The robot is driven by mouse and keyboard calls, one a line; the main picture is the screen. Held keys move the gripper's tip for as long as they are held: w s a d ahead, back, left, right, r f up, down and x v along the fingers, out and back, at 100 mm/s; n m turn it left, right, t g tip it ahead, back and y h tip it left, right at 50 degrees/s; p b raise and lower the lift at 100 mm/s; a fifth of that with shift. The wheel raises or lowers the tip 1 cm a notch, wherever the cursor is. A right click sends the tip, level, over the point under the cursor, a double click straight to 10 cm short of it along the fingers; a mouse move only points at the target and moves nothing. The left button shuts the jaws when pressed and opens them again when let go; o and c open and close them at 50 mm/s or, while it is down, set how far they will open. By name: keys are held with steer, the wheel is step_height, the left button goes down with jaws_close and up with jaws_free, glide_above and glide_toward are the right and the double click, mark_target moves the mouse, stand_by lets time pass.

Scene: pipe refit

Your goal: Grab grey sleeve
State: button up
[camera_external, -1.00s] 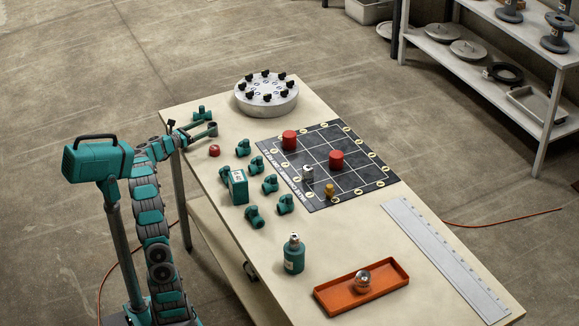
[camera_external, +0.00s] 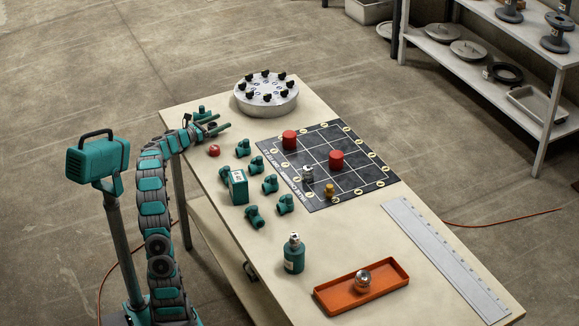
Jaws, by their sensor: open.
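A small grey piece (camera_external: 308,174), which looks like the grey sleeve, stands near the front left part of the black gridded mat (camera_external: 375,193). It is too small to tell its exact shape. My gripper (camera_external: 222,122) is at the far left of the table, open with its two fingers apart and nothing visible between them. It is well apart from the grey piece, to its upper left. A teal fitting (camera_external: 201,111) is right behind my gripper and partly hidden by it.
Two red cylinders (camera_external: 289,140) and a brass piece (camera_external: 329,190) stand on the mat. Several teal fittings (camera_external: 270,184), a teal box (camera_external: 238,187) and a red cap (camera_external: 214,151) lie between gripper and mat. A round holder (camera_external: 267,104), teal bottle (camera_external: 293,255) and orange tray (camera_external: 335,302) are also there.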

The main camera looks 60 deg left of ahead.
jaws_close()
stand_by(0.6)
steer(key=shift+r, duration=0.1)
